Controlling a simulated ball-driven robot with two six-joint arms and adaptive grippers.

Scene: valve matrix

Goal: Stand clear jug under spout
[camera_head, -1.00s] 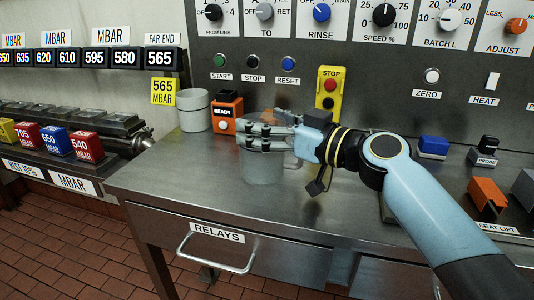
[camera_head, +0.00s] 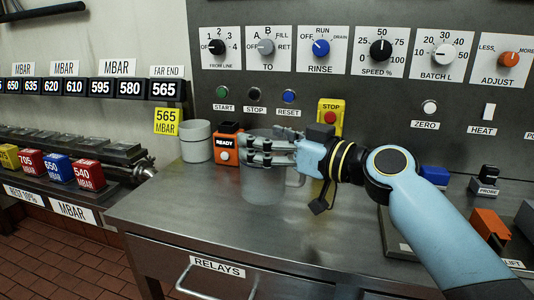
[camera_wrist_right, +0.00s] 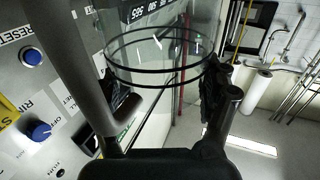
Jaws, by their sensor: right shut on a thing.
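The clear jug (camera_head: 263,187) is a see-through cylinder in front of the orange READY box, above or on the steel counter; I cannot tell if its base touches. It looks upright. My right gripper (camera_head: 262,152) is shut on its upper part, with the fingers across it. In the right wrist view the jug's glass wall and dark-ringed rim (camera_wrist_right: 160,57) show between the fingers (camera_wrist_right: 165,100). I cannot make out a spout for certain. My left gripper is not in view.
A grey-white cup (camera_head: 197,142) stands left of the orange READY box (camera_head: 226,148). A yellow STOP box (camera_head: 329,117) is on the panel behind. Blue and orange blocks (camera_head: 490,226) sit at right. The counter's front left (camera_head: 160,205) is clear.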

